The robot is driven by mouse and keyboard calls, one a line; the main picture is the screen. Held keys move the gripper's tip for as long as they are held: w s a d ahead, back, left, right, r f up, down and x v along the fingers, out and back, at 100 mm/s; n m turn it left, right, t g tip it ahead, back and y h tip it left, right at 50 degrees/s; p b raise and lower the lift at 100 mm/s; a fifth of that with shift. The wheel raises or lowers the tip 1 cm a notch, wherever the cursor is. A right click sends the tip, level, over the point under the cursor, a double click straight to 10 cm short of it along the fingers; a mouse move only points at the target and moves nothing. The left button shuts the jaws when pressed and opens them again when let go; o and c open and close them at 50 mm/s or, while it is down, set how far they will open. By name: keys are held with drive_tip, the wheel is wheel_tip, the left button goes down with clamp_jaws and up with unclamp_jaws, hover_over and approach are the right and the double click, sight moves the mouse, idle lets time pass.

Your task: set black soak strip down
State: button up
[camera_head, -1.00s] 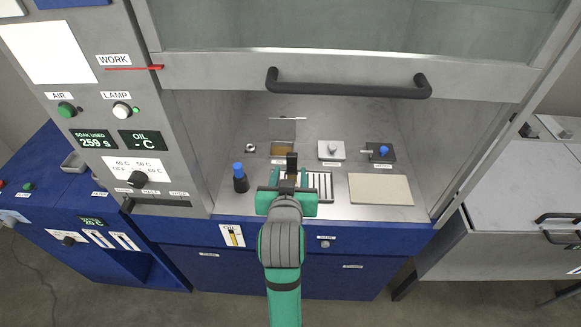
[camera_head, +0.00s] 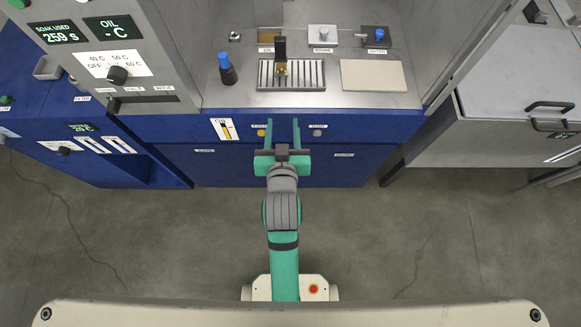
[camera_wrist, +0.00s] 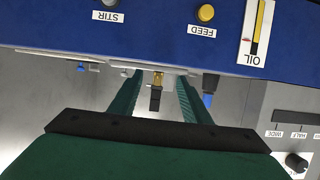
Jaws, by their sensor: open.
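The black soak strip (camera_head: 280,47) stands upright with a brass-coloured piece (camera_head: 281,68) at its lower end, on the slotted metal rack (camera_head: 310,75) inside the hood. In the wrist view, the strip (camera_wrist: 155,99) shows between my two fingers but farther off, with the brass piece (camera_wrist: 158,79) beside it. My gripper (camera_head: 283,123) is open and empty, its green fingers spread. It is in front of the blue cabinet face, apart from the strip. The exact contact between the strip's lower end and the rack is too small to tell.
A blue-capped dark bottle (camera_head: 227,69) stands left of the rack. A beige pad (camera_head: 373,76) lies to its right. Small labelled stations (camera_head: 322,36) sit behind. The yellow FEED button (camera_head: 261,132) is close to my gripper. The floor in front of the cabinet is clear.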

drive_tip(key=s+d+f, duration=0.1)
drive_tip(key=s+f, duration=0.1)
drive_tip(key=s, duration=1.1)
drive_tip(key=s+d+f+t, duration=0.1)
drive_tip(key=s+f, duration=0.1)
drive_tip(key=s, duration=1.2)
drive_tip(key=shift+s, duration=0.25)
